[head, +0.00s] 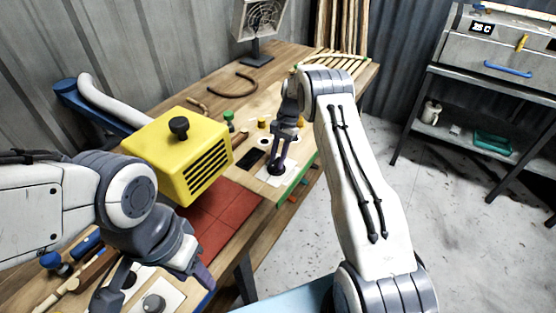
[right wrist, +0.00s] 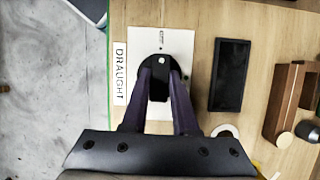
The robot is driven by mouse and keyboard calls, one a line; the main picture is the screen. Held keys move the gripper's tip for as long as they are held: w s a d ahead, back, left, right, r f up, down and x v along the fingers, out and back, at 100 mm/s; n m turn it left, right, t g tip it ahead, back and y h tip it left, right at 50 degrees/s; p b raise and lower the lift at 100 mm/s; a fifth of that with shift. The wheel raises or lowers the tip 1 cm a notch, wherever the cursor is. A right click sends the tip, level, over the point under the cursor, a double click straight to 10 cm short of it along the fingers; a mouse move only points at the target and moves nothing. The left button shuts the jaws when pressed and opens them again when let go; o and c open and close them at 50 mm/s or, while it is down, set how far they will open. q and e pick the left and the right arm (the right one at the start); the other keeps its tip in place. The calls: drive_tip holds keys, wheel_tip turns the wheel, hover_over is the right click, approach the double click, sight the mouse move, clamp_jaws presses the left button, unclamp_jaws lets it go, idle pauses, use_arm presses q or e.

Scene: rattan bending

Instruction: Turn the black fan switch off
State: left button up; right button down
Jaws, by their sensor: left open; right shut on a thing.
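The black fan switch is a round black knob (head: 277,167) on a white plate, right of the yellow box in the head view. In the right wrist view the knob (right wrist: 154,72) shows between my finger ends, with a pale mark near its top edge. A label beside the plate reads DRAUGHT (right wrist: 120,73); small print above the knob is too small to read. My right gripper (right wrist: 157,88) is shut on the knob from above, and its fingers hide part of it. My left gripper (head: 155,288) is open at the lower left, above another panel with a grey knob (head: 153,303).
A yellow box (head: 182,155) with a black top knob stands left of the switch. A fan (head: 258,22) stands at the back of the wooden bench. A black rectangular recess (right wrist: 231,75) and wooden parts lie beside the plate. Red tiles (head: 212,215) lie in front.

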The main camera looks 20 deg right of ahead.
drive_tip(key=shift+w+r+n, duration=0.1)
drive_tip(key=shift+w+n, duration=0.05)
drive_tip(key=shift+n, duration=0.15)
drive_tip(key=c, duration=0.7)
unclamp_jaws()
drive_tip(key=shift+d+r, duration=0.15)
drive_tip(key=shift+r, duration=0.1)
drive_tip(key=b+v, duration=0.1)
drive_tip(key=v, duration=0.8)
drive_tip(key=shift+w+r, duration=0.15)
drive_tip(key=shift+r, duration=0.3)
